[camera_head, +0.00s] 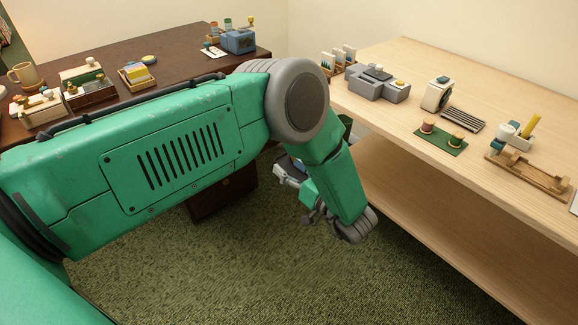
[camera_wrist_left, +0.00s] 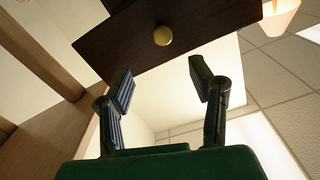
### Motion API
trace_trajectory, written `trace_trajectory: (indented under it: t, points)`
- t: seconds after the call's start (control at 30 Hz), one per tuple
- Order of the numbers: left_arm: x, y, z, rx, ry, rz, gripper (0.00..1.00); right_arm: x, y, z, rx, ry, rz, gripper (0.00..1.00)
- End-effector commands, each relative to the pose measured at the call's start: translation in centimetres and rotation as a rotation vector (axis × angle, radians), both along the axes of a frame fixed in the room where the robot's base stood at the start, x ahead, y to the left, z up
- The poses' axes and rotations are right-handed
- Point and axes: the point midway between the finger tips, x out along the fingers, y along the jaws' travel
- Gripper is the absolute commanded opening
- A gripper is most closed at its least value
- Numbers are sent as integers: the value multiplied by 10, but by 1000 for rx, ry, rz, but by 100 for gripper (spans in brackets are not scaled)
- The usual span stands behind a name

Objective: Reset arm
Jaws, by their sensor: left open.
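My left arm (camera_head: 180,150) is green and comes in from the left across the head view, bending down at a grey elbow joint. My left gripper (camera_head: 288,172) is partly hidden behind the forearm, low in the gap between the two tables. In the left wrist view the left gripper (camera_wrist_left: 162,84) has its two fingers wide apart with nothing between them. Beyond the fingers is a dark drawer front with a round brass knob (camera_wrist_left: 162,35). My right gripper is not in view.
A dark wooden desk (camera_head: 150,45) at the back left holds a mug, small boxes and a blue device. A pale wooden table (camera_head: 440,75) with a lower shelf (camera_head: 420,210) stands at right, carrying a grey device, spools and a wooden holder. Green carpet (camera_head: 230,270) lies clear below.

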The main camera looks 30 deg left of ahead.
Motion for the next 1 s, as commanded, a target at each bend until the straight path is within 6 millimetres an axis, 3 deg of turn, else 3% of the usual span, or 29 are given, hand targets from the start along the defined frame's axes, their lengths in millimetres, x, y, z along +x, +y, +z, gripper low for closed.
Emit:
trace_trajectory:
  t: [0.33,0.47,0.57,0.67,0.77,0.9,1.0]
  points:
    - [3,3,-2,-10,11,-55,49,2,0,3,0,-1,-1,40]
    - [6,13,-16,-83,77,-272,49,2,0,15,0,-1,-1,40]
    - [-10,18,-41,-216,219,-498,49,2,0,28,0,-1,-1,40]
    - [-61,17,-69,-403,437,-679,49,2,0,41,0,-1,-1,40]
    - [-136,17,-85,-601,677,-772,49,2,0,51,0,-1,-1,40]
    - [-232,17,-83,-812,942,-799,49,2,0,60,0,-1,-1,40]
    - [-283,17,-74,-914,1075,-789,49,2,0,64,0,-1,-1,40]
